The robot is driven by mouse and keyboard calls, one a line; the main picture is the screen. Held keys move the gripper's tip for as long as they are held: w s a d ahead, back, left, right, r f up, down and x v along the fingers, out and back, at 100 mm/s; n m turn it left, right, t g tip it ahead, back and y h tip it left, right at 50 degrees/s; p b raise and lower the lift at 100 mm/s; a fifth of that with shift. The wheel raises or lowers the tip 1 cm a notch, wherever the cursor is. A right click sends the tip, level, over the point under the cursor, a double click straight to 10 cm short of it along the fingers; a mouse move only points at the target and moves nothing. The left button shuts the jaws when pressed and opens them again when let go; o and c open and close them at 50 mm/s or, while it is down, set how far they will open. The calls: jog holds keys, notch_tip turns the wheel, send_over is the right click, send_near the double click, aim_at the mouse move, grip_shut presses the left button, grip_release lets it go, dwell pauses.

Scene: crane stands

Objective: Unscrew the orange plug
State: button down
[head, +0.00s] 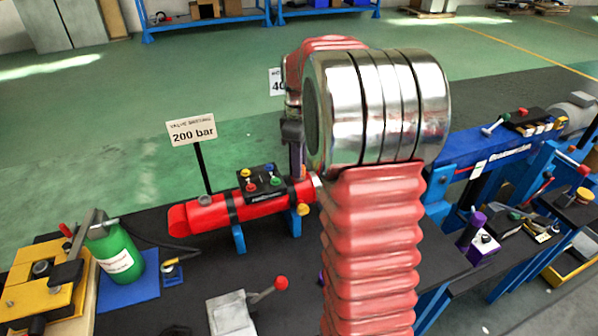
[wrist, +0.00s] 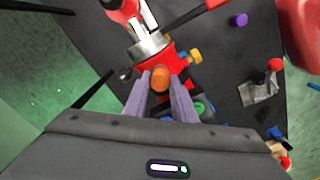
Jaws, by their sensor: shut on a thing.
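The orange plug (wrist: 160,77) shows in the wrist view between the fingertips of my gripper (wrist: 163,80), which is shut on it. The plug sits at the end of a red cylinder (wrist: 166,61), and I cannot tell how far it is screwed in. In the head view the red cylinder (head: 240,207) lies level on blue supports. My own arm covers its right end there, so the orange plug is hidden. Part of my gripper (head: 297,165) shows above that end, pointing down.
A valve block (head: 261,182) with coloured knobs sits on the cylinder, and a "200 bar" sign (head: 193,130) stands behind it. A green bottle (head: 115,252) is at the left. A lever with a red knob (head: 281,283) stands in front. A blue stand (head: 485,150) is at the right.

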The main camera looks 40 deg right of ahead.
jog(key=shift+r+n, duration=0.1)
jog(key=shift+n, duration=2.5)
jog(key=shift+n, duration=2.6)
jog(key=shift+n, duration=2.6)
